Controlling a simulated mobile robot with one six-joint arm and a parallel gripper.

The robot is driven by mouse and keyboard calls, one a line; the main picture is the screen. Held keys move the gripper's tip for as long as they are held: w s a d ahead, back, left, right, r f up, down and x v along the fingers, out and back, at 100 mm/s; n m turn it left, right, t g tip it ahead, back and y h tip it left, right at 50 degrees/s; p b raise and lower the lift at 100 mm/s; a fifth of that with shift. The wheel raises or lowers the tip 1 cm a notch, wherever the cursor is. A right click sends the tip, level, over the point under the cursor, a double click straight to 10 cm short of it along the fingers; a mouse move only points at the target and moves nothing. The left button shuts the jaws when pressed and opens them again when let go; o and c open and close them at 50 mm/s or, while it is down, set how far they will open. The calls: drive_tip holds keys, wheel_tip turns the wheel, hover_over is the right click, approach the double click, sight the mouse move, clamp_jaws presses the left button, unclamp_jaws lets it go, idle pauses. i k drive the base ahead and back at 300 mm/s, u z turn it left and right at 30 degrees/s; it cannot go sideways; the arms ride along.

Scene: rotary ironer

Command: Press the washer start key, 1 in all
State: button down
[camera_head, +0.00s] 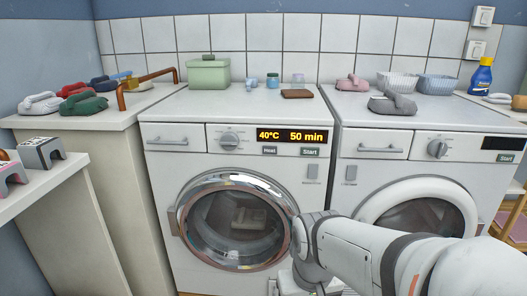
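The washer (165,165) is a white front-loader in the middle of the camera_head view. Its lit display (292,136) reads 40°C and 50 min in yellow. Below the display, the small grey Start key (310,152) sits at the right and the Heat key (269,151) at the left. The round chrome-rimmed door (236,222) looks closed, with a pale shape behind the glass. My arm comes in from the lower right. Its end, my gripper (288,284), is low in front of the washer, well below the keys. Its fingers cannot be made out.
A second white machine (345,180) stands at the right, with a dark display and its own Start key (507,158). A green box (208,75) and small items stand on the washer top. Coloured bundles lie on the left counter (118,118). The panel front is clear.

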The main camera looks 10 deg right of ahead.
sight(304, 150)
drive_tip(key=u, duration=1.85)
drive_tip(key=k, duration=1.25)
drive_tip(key=z, duration=0.65)
drive_tip(key=i, duration=0.95)
drive_tip(key=z, duration=0.05)
